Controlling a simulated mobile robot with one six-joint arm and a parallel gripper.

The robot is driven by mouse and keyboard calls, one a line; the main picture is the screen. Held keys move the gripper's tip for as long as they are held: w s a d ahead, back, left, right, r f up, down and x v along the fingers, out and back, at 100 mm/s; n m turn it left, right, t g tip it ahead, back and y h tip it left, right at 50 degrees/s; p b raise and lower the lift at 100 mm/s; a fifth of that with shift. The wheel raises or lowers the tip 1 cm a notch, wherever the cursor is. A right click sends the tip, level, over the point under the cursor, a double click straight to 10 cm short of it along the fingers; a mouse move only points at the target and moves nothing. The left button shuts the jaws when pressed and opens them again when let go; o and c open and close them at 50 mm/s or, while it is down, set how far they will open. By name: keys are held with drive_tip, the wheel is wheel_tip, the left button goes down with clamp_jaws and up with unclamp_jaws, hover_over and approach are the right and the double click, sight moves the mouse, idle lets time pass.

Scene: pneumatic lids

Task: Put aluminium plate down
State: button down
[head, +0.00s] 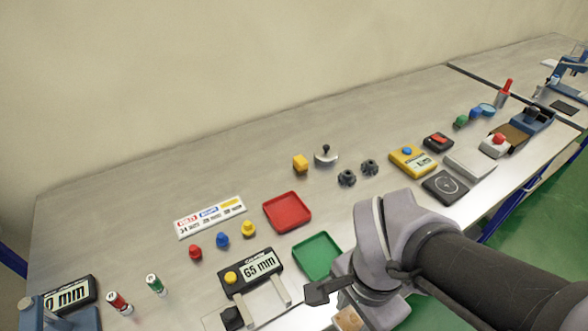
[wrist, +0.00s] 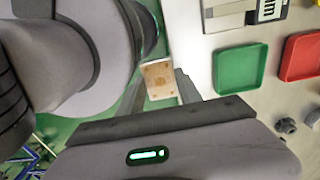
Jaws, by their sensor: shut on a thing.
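My gripper (wrist: 163,88) is shut on a small square piece, which I take as the aluminium plate (wrist: 160,77). It has a pale edge and a tan, spotted face. The head view shows a tan face of it (head: 347,319) beside my dark gripper (head: 332,303), near the bench's front edge. My arm hides part of both there. In the wrist view, green floor shows around part of the plate. The green tray (head: 318,258) lies just behind my gripper, empty; it also shows in the wrist view (wrist: 242,67).
An empty red tray (head: 288,212) lies behind the green one. A caliper gauge reading 65 mm (head: 258,266) is left of the green tray. Coloured knobs (head: 221,240) and a label plate (head: 211,216) lie behind it. Black gears (head: 347,178) and a yellow device (head: 412,160) are right.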

drive_tip(key=w+p, duration=0.1)
drive_tip(key=p, duration=0.2)
drive_tip(key=w+a+p, duration=0.1)
drive_tip(key=w+p, duration=0.1)
drive_tip(key=p, duration=0.1)
drive_tip(key=w+r+p, duration=0.1)
drive_tip(key=p, duration=0.1)
drive_tip(key=shift+w+a+p, duration=0.2)
drive_tip(key=shift+w+p, duration=0.15)
drive_tip(key=shift+p, duration=0.05)
drive_tip(key=b, duration=0.1)
hover_over(319, 258)
wheel_tip(319, 258, down, 3)
drive_tip(key=shift+w+r, duration=0.15)
drive_tip(key=shift+r, duration=0.05)
wheel_tip(319, 258, down, 3)
drive_tip(key=shift+f+b, duration=0.2)
drive_tip(key=shift+b, duration=0.6)
drive_tip(key=shift+f, duration=0.2)
drive_tip(key=c, duration=1.1)
unclamp_jaws()
drive_tip(key=shift+r, duration=0.1)
